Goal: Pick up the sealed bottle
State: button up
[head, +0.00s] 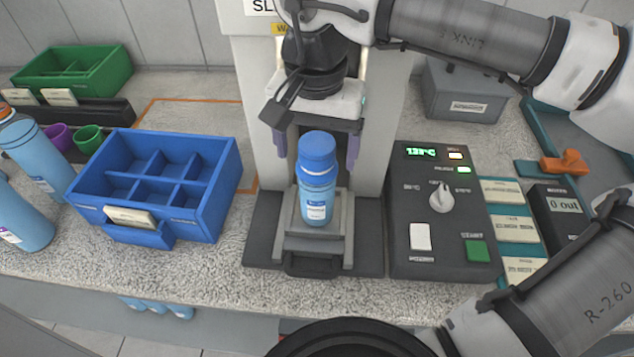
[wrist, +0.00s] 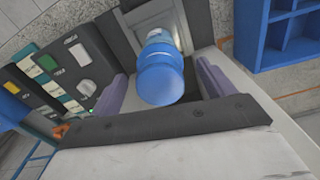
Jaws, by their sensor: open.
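The sealed bottle (head: 316,195), light blue with a darker blue cap and a white label, stands upright on the grey stand of the sealing machine. My gripper (head: 316,158) is above and around its top, with one purple finger on either side of the cap. In the wrist view the cap (wrist: 160,82) lies between the two open fingers of my gripper (wrist: 160,88), with a visible gap on each side. The jaws are open and hold nothing. The lower part of the bottle is mostly hidden by the cap in the wrist view.
The machine's control box (head: 440,240) with a knob and buttons stands close on the right. A blue divided crate (head: 200,222) is on the left, with more blue bottles (head: 38,150) beyond it. A green crate (head: 112,80) is at the back left.

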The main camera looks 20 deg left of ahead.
jog(key=shift+f, duration=1.35)
jog(key=shift+w, duration=0.1)
jog(key=c, duration=1.6)
jog(key=shift+r, duration=0.15)
jog(key=shift+c, duration=0.2)
